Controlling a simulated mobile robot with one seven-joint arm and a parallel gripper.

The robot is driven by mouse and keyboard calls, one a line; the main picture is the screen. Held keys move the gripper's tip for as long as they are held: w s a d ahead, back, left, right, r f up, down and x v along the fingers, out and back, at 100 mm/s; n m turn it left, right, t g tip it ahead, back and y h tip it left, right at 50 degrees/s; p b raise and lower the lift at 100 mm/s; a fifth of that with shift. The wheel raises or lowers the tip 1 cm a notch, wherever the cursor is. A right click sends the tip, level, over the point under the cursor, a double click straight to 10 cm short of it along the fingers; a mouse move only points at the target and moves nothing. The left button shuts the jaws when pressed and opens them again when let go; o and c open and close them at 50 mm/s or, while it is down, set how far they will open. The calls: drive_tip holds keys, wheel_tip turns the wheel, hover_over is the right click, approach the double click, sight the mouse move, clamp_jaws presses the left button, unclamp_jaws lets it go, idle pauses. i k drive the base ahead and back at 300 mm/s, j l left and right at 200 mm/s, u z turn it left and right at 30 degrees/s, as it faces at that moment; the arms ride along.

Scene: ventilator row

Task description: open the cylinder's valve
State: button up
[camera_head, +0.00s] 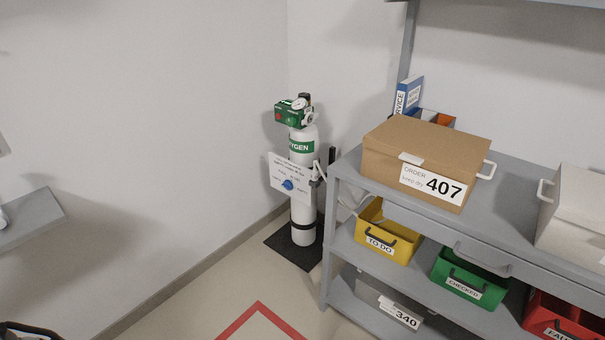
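A white oxygen cylinder (303,222) with a green label band stands upright on a black mat (283,245) in the room's corner. On its top sits a green valve block (290,113) with a black part above it and a round pale gauge at its right. Which part is the valve's handle is too small to tell. A white sign (284,172) with a blue spot hangs in front of the cylinder and hides part of it.
A grey shelf unit (340,174) stands close to the cylinder's right. It holds a brown box (420,150) marked 407, a yellow bin (372,243), a green bin (458,285) and a red bin (540,322). The floor before the cylinder is clear, with a red line (256,313).

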sight(308, 96)
drive_tip(key=i+u, duration=0.1)
drive_tip(key=i, duration=0.65)
drive_tip(key=i+l, duration=0.15)
drive_tip(key=i, duration=0.55)
drive_tip(key=i+l+u, duration=0.15)
drive_tip(key=i, duration=0.6)
